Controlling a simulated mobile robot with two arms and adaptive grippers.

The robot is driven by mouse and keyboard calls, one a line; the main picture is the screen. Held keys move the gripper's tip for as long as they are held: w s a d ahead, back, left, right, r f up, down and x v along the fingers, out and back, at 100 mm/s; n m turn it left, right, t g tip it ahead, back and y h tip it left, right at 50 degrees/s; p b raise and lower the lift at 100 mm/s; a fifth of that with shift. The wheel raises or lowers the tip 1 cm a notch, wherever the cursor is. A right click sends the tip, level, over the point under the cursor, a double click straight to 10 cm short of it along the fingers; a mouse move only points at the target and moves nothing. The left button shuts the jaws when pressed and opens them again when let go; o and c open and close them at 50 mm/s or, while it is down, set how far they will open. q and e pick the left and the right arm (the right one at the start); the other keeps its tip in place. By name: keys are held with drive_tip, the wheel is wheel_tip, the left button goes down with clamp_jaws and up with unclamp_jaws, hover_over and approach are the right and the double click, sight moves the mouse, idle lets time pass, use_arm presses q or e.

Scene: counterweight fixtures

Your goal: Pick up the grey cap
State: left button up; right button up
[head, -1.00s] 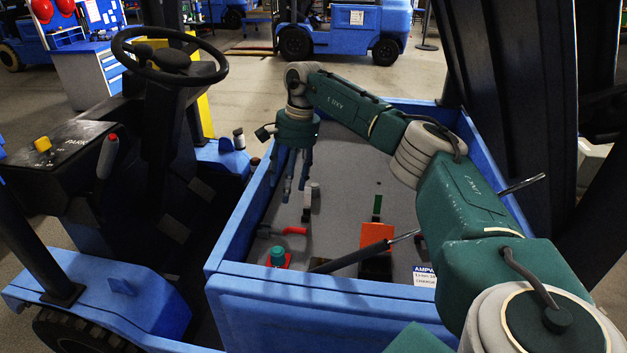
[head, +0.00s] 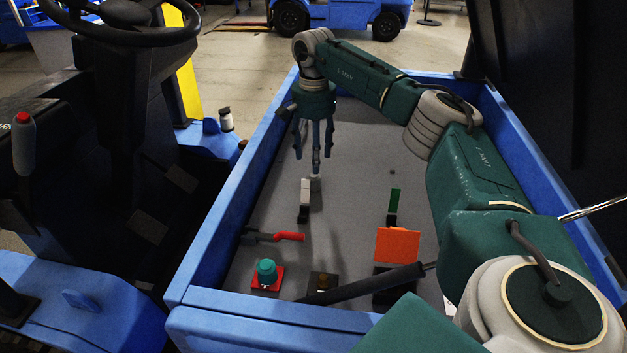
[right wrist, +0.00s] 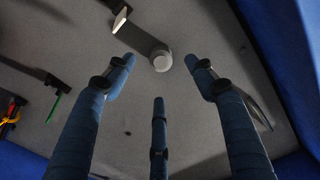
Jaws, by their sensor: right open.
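The grey cap (right wrist: 162,60) shows in the right wrist view as a small round light-grey piece on the grey floor of the blue bed, just beyond my fingertips. In the head view the cap (head: 316,184) is small and partly hidden under my fingers. My right gripper (head: 314,160) points down above it, open and empty. In the right wrist view its three blue fingers (right wrist: 160,76) are spread, with the cap near the gap between the two upper fingertips. I see no contact with the cap. My left gripper is not in view.
A white-and-black piece (head: 304,200) stands close beside the cap. Nearer are a red-handled tool (head: 288,236), a teal knob on a red base (head: 267,272), an orange plate (head: 397,245) and a green piece (head: 394,201). Blue walls (head: 235,185) enclose the bed.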

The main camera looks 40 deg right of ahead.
sight(314, 181)
drive_tip(key=shift+s+a+f, duration=0.15)
drive_tip(key=shift+f, duration=0.65)
drive_tip(key=f, duration=0.2)
drive_tip(key=f+p, duration=0.1)
drive_tip(key=f, duration=0.2)
drive_tip(key=shift+w+f, duration=0.2)
drive_tip(key=shift+f, duration=0.15)
drive_tip(key=c, duration=0.9)
